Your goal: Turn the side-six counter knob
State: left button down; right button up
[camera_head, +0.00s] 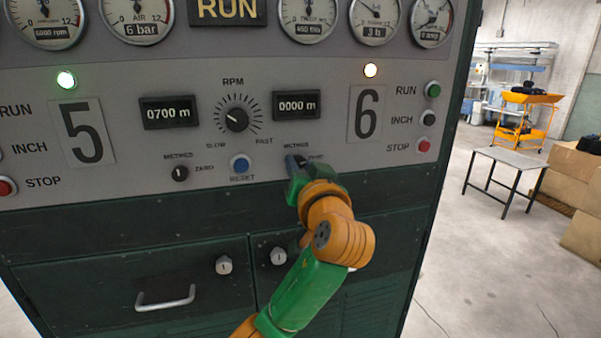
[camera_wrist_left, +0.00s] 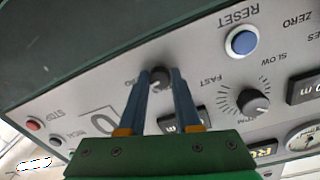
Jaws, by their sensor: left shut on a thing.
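The side-six counter knob (camera_wrist_left: 160,79) is a small dark round knob on the grey panel, under the 0000 m counter (camera_head: 297,105). My left gripper (camera_head: 297,166) reaches up to it from below and mostly hides it in the head view. In the left wrist view the two blue-grey fingers (camera_wrist_left: 161,84) stand on either side of the knob, shut on it. The exact angle of its pointer is hard to read. My right gripper is in neither view.
The blue RESET button (camera_head: 240,163) and the side-five counter knob (camera_head: 180,173) sit left of my gripper. The RPM dial (camera_head: 236,119) is above left. STOP (camera_head: 424,146), INCH and RUN buttons are at the right. Drawers with a handle (camera_head: 165,299) are below.

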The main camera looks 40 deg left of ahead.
pick_arm(q)
jog(key=n+b, duration=0.6)
jog(key=n, duration=0.2)
jog(key=shift+f, duration=0.2)
jog(key=n+b, duration=0.1)
jog(key=n, duration=0.3)
jog(key=shift+w, duration=0.1)
jog(key=shift+r+n+y+b, duration=0.15)
jog(key=shift+n+y+b, duration=0.3)
jog(key=shift+n, duration=1.95)
jog(key=c, duration=0.6)
grip_release()
